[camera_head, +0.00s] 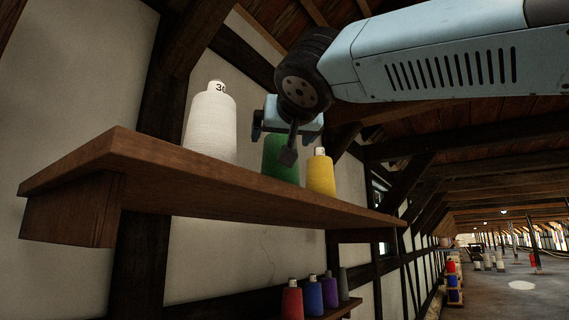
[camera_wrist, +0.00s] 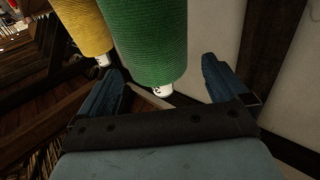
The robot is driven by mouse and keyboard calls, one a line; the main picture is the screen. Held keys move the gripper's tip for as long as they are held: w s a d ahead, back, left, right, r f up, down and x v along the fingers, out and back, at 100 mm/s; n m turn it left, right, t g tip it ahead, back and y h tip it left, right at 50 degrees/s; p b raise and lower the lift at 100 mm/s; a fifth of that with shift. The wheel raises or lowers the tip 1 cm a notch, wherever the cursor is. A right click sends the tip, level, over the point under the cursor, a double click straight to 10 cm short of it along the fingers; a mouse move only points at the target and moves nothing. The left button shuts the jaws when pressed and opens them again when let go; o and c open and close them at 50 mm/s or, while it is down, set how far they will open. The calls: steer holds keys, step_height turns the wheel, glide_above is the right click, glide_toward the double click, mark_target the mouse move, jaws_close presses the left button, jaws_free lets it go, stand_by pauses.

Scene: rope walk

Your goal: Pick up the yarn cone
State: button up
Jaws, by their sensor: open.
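A green yarn cone (camera_head: 281,160) stands upright on the upper wooden shelf (camera_head: 220,184), partly hidden behind my gripper (camera_head: 273,142). In the wrist view the green cone (camera_wrist: 147,40) shows large between the two fingers of my gripper (camera_wrist: 163,66), with a gap at each side. The gripper is open and empty. A larger white yarn cone (camera_head: 210,125) with a dark mark on its top stands to the left. A smaller yellow yarn cone (camera_head: 321,174) stands close on the right; it also shows in the wrist view (camera_wrist: 82,27).
A lower shelf (camera_head: 338,311) carries red (camera_head: 292,302), blue, purple and grey cones. A plaster wall with dark beams is close behind the shelves. The long hall at right has open floor (camera_head: 500,297) and more spools.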

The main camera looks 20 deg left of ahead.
steer(key=x, duration=0.3)
steer(key=shift+w, duration=0.2)
steer(key=shift+c, duration=0.3)
steer(key=c, duration=1.4)
